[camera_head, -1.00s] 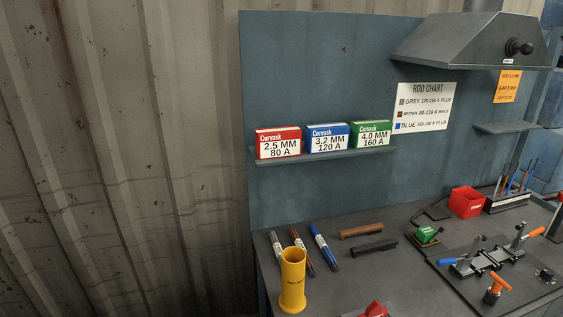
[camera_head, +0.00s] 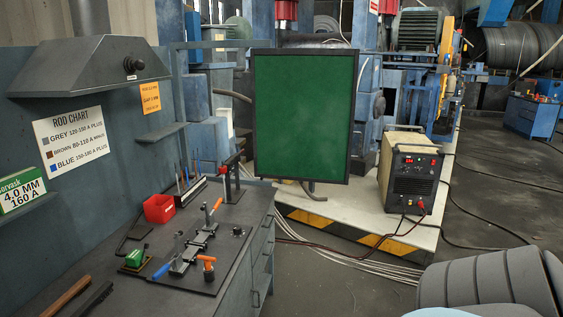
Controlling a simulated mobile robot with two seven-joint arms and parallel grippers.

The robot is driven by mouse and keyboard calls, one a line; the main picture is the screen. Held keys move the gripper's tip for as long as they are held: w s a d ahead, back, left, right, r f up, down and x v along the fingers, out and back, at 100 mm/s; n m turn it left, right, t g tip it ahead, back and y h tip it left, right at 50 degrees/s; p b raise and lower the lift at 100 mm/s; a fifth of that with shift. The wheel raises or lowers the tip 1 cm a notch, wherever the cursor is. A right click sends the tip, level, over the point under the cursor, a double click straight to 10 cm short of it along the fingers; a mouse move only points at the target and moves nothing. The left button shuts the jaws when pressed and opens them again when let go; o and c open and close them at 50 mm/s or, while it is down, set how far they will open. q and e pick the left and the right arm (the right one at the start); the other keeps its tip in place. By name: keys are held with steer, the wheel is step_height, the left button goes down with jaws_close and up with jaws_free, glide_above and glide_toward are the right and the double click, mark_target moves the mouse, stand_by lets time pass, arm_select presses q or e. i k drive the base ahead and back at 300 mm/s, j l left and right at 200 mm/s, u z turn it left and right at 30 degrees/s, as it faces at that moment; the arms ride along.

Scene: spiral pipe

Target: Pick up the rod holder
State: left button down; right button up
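No object is clearly identifiable as the rod holder. A dark upright stand with a red piece (camera_head: 230,178) is at the bench's far right corner and may carry it; the detail is too small to tell. A clamp fixture with orange and blue handles (camera_head: 194,247) sits on a dark plate on the bench (camera_head: 226,276). A rack with thin upright rods (camera_head: 190,188) stands at the back of the bench. Neither of my grippers is in view.
A red bin (camera_head: 159,208) and a small green block (camera_head: 135,258) are on the bench. A green screen (camera_head: 304,116) stands beyond it. A welding machine (camera_head: 413,178) rests on a striped-edge platform (camera_head: 350,232). Cables cross the floor. A grey ribbed shape (camera_head: 490,281) fills the lower right.

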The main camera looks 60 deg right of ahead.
mark_target(232, 160)
steer(key=z, duration=1.45)
steer(key=u, duration=1.1)
steer(key=i+l+u, duration=0.2)
steer(key=l, duration=0.55)
steer(key=i+l+u, duration=0.15)
steer(key=l, duration=0.65)
steer(key=i+l+u, duration=0.2)
steer(key=l, duration=0.6)
steer(key=l+u, duration=0.2)
steer(key=l, duration=0.65)
